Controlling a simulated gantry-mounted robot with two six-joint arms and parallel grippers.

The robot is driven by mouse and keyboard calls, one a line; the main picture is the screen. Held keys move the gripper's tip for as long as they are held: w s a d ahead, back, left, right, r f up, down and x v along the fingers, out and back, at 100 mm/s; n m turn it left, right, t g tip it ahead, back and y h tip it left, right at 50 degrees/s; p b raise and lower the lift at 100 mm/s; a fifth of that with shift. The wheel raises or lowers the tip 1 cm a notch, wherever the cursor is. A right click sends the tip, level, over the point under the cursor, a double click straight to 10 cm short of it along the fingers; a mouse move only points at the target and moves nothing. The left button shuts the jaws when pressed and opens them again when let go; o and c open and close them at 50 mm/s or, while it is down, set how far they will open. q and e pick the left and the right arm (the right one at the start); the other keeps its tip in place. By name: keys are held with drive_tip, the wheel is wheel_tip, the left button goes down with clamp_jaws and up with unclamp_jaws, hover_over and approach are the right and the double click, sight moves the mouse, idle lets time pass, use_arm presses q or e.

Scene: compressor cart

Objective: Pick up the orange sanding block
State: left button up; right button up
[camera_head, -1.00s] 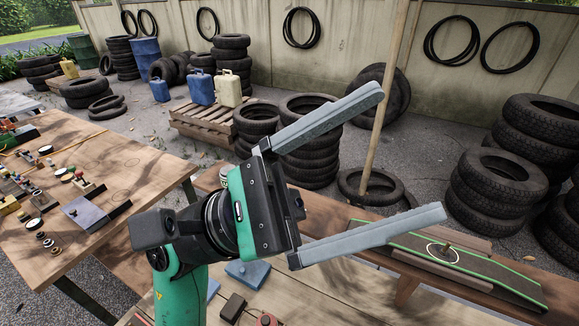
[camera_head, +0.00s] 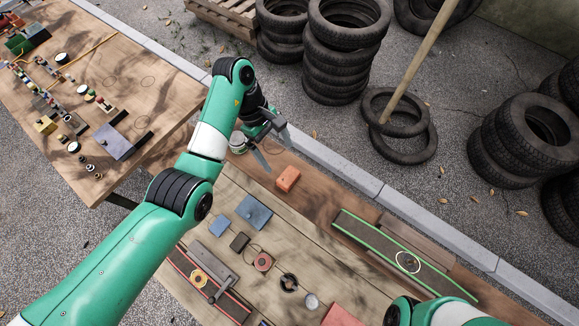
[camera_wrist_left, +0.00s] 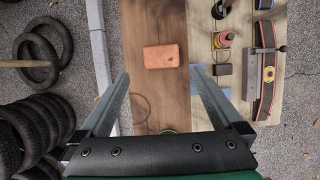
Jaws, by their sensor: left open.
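The orange sanding block (camera_head: 288,178) lies on the brown plank along the far side of the workbench. In the left wrist view the orange block (camera_wrist_left: 165,56) sits centred just beyond the fingertips, with bare wood around it. My left gripper (camera_head: 279,158) is open and empty, pointing down beside the block on its far left. In the wrist view its two fingers (camera_wrist_left: 161,72) are spread wider than the block and do not touch it. My right gripper is out of view; only green arm parts show at the bottom right.
A blue block (camera_head: 253,211) and several small items lie nearer on the bench. A green-edged board (camera_head: 400,257) lies to the right. A jar (camera_head: 238,143) stands close to my left gripper. Tyre stacks (camera_head: 340,50) stand beyond the kerb.

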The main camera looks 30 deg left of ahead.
sight(288, 176)
use_arm(q)
drive_tip(key=b+x, duration=0.5)
drive_tip(key=x, duration=0.1)
drive_tip(key=shift+f, duration=0.35)
drive_tip(key=shift+d, duration=0.1)
drive_tip(key=x, duration=0.5)
drive_tip(key=shift+s+a+f, duration=0.15)
drive_tip(key=shift+a, duration=0.05)
drive_tip(key=c, duration=1.1)
